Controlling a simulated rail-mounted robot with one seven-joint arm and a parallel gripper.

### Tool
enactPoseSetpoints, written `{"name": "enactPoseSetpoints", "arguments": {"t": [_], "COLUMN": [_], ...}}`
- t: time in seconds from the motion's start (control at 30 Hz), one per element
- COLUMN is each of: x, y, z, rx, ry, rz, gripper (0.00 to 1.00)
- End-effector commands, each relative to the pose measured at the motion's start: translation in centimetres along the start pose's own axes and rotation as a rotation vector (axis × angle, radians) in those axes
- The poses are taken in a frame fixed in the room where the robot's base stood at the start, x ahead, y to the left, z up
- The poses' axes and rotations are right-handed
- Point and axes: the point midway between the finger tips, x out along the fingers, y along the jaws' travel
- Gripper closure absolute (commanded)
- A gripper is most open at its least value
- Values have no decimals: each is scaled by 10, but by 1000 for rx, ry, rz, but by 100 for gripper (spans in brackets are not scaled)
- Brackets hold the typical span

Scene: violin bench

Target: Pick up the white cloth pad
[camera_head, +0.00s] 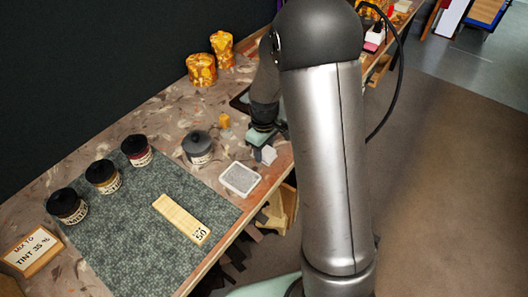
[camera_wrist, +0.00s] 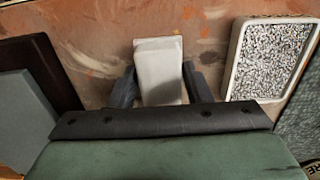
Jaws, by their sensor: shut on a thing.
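The white cloth pad (camera_wrist: 160,65) is a pale, block-like piece between the two dark fingers of my gripper (camera_wrist: 158,85) in the wrist view. The fingers are shut on its sides. The pad's near end is hidden behind the gripper's dark front edge. In the head view the pad (camera_head: 268,155) shows as a small pale block under my gripper (camera_head: 262,146), close to the bench's front edge. I cannot tell whether the pad touches the bench top or is just above it.
A white-rimmed tray with a speckled grey inside (camera_wrist: 233,70) lies right of the pad in the wrist view. A dark-lidded grey jar (camera_head: 198,147), several ink jars, a green mat (camera_head: 120,230) and a wooden strip (camera_head: 181,219) are to the left in the head view.

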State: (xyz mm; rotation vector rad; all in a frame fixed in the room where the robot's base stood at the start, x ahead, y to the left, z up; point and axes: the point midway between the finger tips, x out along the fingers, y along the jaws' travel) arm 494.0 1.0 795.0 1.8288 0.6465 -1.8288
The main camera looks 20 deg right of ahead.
Motion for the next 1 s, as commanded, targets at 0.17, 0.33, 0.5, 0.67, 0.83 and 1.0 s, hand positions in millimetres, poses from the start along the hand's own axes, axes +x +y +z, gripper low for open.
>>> {"name": "enactPoseSetpoints", "arguments": {"t": [0.17,0.33,0.5,0.67,0.83,1.0], "x": [-1,-12,-39,-76,-103,-118], "y": [0,1,-2,-19,-42,-61], "z": [0,-1,4,30,65,94], "rx": [0,0,-1,0,1,0], "ry": [1,3,4,6,4,3], "rz": [0,2,4,5,3,3], "gripper": [77,77,77,77,77,77]}}
